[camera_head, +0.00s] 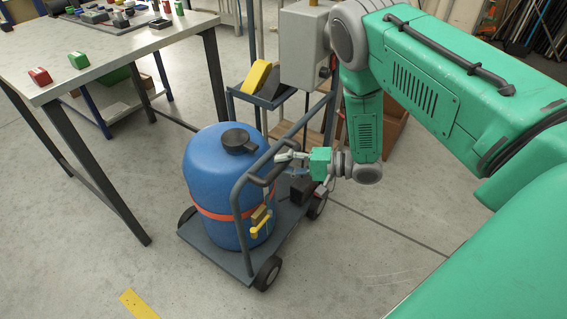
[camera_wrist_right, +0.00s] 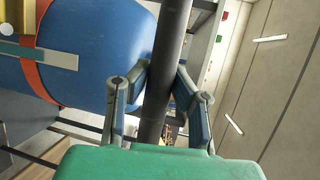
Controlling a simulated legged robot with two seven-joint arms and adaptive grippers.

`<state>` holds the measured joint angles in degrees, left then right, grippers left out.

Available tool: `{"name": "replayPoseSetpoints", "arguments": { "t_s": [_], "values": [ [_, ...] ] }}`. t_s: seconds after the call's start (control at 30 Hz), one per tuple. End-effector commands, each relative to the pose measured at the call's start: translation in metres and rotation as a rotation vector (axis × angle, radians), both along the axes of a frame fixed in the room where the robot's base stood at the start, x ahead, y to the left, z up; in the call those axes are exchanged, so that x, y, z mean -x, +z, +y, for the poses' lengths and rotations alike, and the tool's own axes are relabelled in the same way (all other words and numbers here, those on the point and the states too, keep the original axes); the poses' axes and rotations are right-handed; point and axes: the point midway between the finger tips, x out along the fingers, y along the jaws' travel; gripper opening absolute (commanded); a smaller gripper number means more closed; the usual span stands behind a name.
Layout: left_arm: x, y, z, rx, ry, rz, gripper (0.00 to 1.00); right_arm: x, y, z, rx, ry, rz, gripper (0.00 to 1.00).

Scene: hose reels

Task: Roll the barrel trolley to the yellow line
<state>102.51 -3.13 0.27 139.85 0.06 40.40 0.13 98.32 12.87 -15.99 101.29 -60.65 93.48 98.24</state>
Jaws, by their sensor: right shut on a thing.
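The barrel trolley (camera_head: 249,262) is a dark grey wheeled frame with a tall handle, standing on the floor at the middle of the head view. A blue barrel (camera_head: 212,160) with a black cap and an orange strap stands upright on it. My right gripper (camera_head: 287,163) is shut on the trolley's handle bar. In the right wrist view, its two fingers (camera_wrist_right: 156,95) lie on either side of the dark handle bar (camera_wrist_right: 168,60), with the barrel (camera_wrist_right: 100,60) behind. A yellow line piece (camera_head: 139,304) lies on the floor at the bottom left. My left gripper is not visible.
A workbench (camera_head: 130,55) with dark legs and small parts on top stands at the left, close to the trolley. A rack with a grey box (camera_head: 304,45) and a yellow item stands behind the trolley. The floor (camera_head: 190,285) in front is clear.

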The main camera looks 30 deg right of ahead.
Motion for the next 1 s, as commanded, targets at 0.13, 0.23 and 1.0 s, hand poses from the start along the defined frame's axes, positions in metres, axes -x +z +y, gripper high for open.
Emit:
{"name": "replayPoseSetpoints", "arguments": {
  "t_s": [0.13,0.23,1.0],
  "values": [
    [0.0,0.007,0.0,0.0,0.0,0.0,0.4,0.01,-0.001,0.018,-0.005,0.009,0.015,0.0],
    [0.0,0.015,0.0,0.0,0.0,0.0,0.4,0.019,0.0,0.037,-0.007,0.014,0.018,0.0],
    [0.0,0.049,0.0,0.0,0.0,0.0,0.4,0.097,-0.003,0.219,-0.006,0.012,0.017,0.0]
  ]
}}
